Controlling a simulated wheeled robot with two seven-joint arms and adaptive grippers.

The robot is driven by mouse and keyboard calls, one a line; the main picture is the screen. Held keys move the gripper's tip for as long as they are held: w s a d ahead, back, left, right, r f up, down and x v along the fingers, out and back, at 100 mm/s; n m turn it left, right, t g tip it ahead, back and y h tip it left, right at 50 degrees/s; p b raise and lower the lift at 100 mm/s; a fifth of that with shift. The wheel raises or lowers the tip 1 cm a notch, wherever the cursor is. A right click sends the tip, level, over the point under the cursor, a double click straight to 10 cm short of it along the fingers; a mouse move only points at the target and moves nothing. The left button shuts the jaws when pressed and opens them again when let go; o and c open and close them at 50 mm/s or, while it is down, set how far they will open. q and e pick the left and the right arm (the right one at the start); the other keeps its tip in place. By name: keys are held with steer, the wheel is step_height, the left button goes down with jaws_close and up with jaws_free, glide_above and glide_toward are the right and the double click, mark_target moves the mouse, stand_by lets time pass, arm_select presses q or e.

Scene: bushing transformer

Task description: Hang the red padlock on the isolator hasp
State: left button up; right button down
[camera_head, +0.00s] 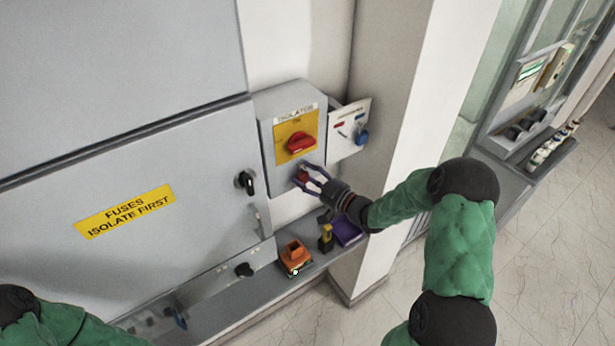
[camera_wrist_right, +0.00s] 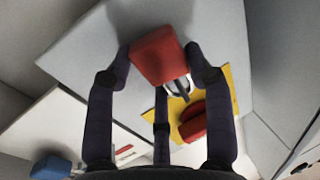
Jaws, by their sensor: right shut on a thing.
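The red padlock (camera_wrist_right: 158,55) is between the fingers of my right gripper (camera_wrist_right: 157,68), with its metal shackle showing below the body in the wrist view. In the head view my right gripper (camera_head: 308,180) is shut on the padlock (camera_head: 302,176), just below the yellow plate of the grey isolator box (camera_head: 268,150). The red rotary handle (camera_head: 300,142) sits on the yellow plate; it also shows in the wrist view (camera_wrist_right: 193,122). The hasp is hidden or too small to tell, so I cannot tell whether the shackle is through it. My left gripper is out of view.
A white board (camera_head: 348,128) with a blue padlock (camera_head: 361,136) hangs right of the isolator. The shelf below holds an orange object (camera_head: 295,254), a yellow-and-black tool (camera_head: 326,238) and a purple tray (camera_head: 347,232). A grey cabinet (camera_head: 110,150) stands left.

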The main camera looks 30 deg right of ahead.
steer(key=shift+c, duration=2)
jaws_free()
steer(key=shift+s, duration=0.1)
steer(key=v, duration=1.2)
